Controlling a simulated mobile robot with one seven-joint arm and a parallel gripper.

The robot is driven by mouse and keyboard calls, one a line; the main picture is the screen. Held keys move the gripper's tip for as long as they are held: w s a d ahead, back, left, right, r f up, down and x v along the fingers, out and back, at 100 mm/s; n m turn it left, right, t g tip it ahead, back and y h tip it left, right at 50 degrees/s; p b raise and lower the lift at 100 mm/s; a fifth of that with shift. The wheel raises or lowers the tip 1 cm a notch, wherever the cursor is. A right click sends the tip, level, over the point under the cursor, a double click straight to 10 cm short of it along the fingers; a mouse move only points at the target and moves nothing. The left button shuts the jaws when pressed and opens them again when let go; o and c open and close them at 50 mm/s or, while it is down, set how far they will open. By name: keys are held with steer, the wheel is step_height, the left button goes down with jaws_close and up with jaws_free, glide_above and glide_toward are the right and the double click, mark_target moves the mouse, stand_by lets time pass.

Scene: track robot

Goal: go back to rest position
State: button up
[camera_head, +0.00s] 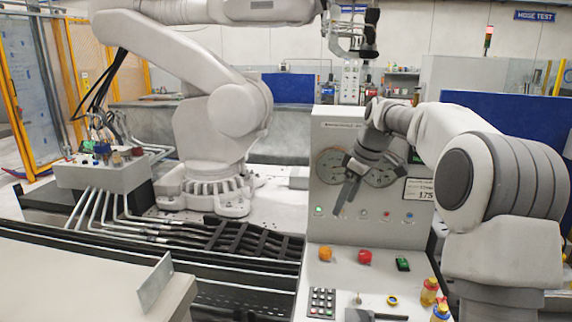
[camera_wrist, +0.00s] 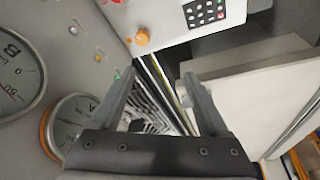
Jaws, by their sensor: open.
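My gripper (camera_head: 346,200) hangs in front of the upright face of the grey control panel (camera_head: 325,128), its fingers pointing down. In the wrist view the two fingers of my gripper (camera_wrist: 160,80) are spread apart with nothing between them. Past the fingertips are the panel's edge and a dark slatted area below. My arm comes in from the right, bent at the elbow. The fingers partly cover the two round gauges (camera_head: 381,169) in the head view. I cannot tell if the fingers touch the panel; they look apart from it.
The sloping desk below carries an orange button (camera_head: 325,254), a red button (camera_head: 365,257), a green switch (camera_head: 402,264) and a keypad (camera_head: 322,302). A big white robot (camera_head: 222,125) stands behind left. A pale table (camera_head: 80,285) is front left.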

steer(key=s+a+r+m+t+h, duration=0.1)
steer(key=s+a+r+m, duration=0.15)
steer(key=s, duration=0.65)
steer(key=s+a+r+m+h, duration=0.1)
steer(key=s+r+m, duration=0.2)
steer(key=s, duration=0.7)
steer(key=s+f+m+t, duration=0.1)
steer(key=s+f+m, duration=0.1)
steer(key=s, duration=0.6)
steer(key=s+f+m+t, duration=0.1)
steer(key=s+f, duration=0.3)
steer(key=s, duration=0.5)
steer(key=shift+s+d+f+m+h, duration=0.15)
steer(key=shift+d+f+m+h, duration=0.2)
steer(key=shift+m, duration=0.5)
steer(key=shift+f, duration=0.1)
